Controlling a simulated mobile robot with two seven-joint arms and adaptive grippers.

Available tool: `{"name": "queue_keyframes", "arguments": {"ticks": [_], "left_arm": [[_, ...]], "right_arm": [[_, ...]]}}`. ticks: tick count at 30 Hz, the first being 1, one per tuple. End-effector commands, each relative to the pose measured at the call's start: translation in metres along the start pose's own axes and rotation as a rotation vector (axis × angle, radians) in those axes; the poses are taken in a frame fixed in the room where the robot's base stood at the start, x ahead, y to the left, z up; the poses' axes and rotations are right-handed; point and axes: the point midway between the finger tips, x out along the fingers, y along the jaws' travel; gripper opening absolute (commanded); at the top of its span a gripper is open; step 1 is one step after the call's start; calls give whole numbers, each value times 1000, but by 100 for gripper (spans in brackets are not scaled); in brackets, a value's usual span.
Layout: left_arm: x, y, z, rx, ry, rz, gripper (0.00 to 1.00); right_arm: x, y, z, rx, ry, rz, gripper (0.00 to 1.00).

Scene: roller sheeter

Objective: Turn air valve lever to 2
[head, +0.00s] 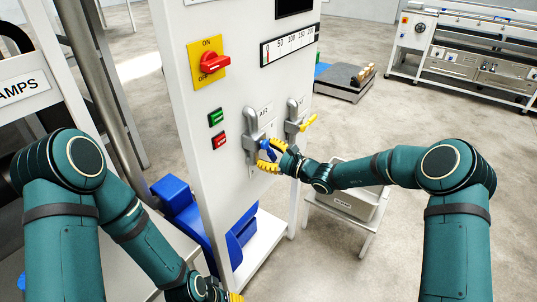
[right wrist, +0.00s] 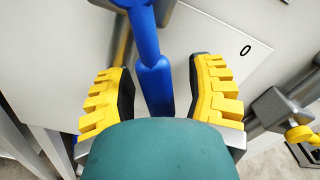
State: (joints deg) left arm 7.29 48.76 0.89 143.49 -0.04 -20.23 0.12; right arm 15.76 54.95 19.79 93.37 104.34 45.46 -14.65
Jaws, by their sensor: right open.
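The air valve (head: 251,130) is a grey fitting on the white panel under a label reading AIR. Its blue lever (head: 264,147) is partly covered by my right gripper (head: 268,160). In the right wrist view the blue lever (right wrist: 153,80) runs between the two yellow fingers, with gaps on both sides. The right gripper is open around it, not clamped. A white scale plate (right wrist: 225,60) behind shows a 0; no 2 is readable. Only a yellow bit of my left gripper (head: 235,297) shows at the bottom edge, so its state is hidden.
A second valve with a yellow lever (head: 308,123) sits just right of the air valve. A red rotary switch (head: 214,62), a green button (head: 216,117) and a red button (head: 219,140) are on the panel's left. A small white table (head: 345,220) stands below my right forearm.

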Motion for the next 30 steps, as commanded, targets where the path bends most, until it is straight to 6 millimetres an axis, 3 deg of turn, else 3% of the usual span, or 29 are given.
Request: {"name": "queue_keyframes", "arguments": {"ticks": [5, 19, 24, 30], "left_arm": [[0, 0, 0, 0, 0, 0, 47], [0, 0, 0, 0, 0, 0, 47], [0, 0, 0, 0, 0, 0, 47], [0, 0, 0, 0, 0, 0, 47]], "right_arm": [[-14, -1, -1, 0, 2, -1, 54], [-102, 0, -1, 1, 4, -2, 54], [-117, 0, 0, 0, 2, -1, 54], [-121, 0, 0, 0, 2, -1, 54]]}}
